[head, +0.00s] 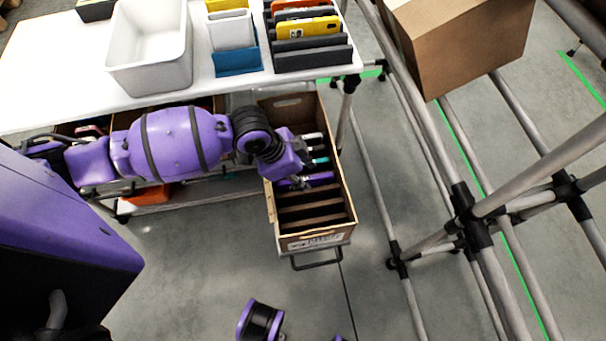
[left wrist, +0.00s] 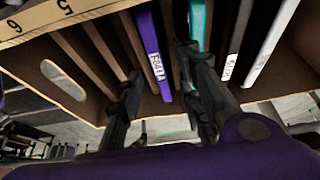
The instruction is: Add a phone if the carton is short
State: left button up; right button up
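The open carton (head: 345,205) sits below the table with dividers inside. In the left wrist view its rim (left wrist: 95,8) carries the numbers 5 and 6. A purple phone (left wrist: 152,52) with a white label, a teal phone (left wrist: 198,22), a white-edged phone (left wrist: 270,45) and another labelled phone (left wrist: 238,40) stand in its slots. Slots toward the handle end look empty in the head view. My left gripper (left wrist: 158,85) reaches into the carton, fingers apart on either side of the purple phone; contact cannot be told. My right gripper is not in view.
A white table (head: 60,70) holds a white bin (head: 150,50), small white, yellow and blue holders, and a dark rack (head: 312,60) with yellow and orange phones (head: 308,27). A pipe frame (head: 465,205) with a cardboard box (head: 465,40) stands right. Floor in front is mostly clear.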

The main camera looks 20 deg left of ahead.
pick_arm(q)
jog(key=v, duration=1)
jog(key=shift+a+r, duration=0.15)
jog(key=shift+r, duration=0.15)
jog(key=shift+s, duration=0.15)
notch_tip(320, 180, up, 7)
jog(key=p, duration=0.8)
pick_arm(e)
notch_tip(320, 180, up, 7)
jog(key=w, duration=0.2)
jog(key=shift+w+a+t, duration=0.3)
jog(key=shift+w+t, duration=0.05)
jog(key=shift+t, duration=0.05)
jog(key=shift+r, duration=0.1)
